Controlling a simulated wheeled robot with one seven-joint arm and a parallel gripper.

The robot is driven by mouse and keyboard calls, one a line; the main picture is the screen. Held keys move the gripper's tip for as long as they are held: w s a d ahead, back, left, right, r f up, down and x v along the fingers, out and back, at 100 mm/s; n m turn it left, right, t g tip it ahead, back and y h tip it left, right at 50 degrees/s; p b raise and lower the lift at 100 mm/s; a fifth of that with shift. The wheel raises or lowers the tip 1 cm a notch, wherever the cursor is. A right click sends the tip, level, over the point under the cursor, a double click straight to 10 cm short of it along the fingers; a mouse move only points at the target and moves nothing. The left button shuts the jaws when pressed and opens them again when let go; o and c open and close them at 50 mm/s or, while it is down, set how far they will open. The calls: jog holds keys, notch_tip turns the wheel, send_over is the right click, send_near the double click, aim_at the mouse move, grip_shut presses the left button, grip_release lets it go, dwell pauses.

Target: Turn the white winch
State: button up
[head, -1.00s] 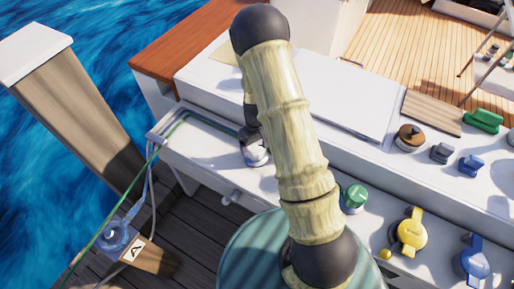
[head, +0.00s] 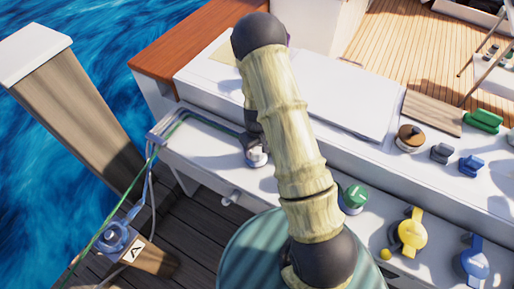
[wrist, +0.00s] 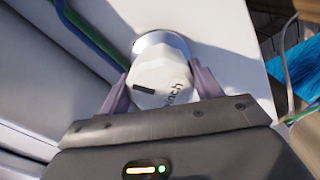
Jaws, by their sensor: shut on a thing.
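The white winch (wrist: 158,80) is a faceted white knob with a dark mark and the lettering "winch", on a silver round base in the wrist view. My gripper (wrist: 155,88) has one finger on each side of the knob and is shut on it. In the head view the winch (head: 257,158) shows only in part on the white ledge, at the end of the green line. My own arm hides most of the gripper there.
A green knob (head: 354,197), a yellow knob (head: 411,232) and a blue knob (head: 474,262) stand along the ledge to the right. A green line (head: 125,205) runs left to a post marked A (head: 135,249). Blue water lies at the left.

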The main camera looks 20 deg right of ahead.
jog(key=m, duration=0.4)
jog(key=shift+a+p, duration=0.1)
jog(key=shift+p, duration=0.25)
jog(key=shift+w+m+p, duration=0.1)
jog(key=shift+m+p, duration=0.2)
jog(key=shift+m, duration=1.8)
jog(key=o, duration=1)
notch_tip(320, 180, up, 18)
jog(key=shift+f, duration=0.25)
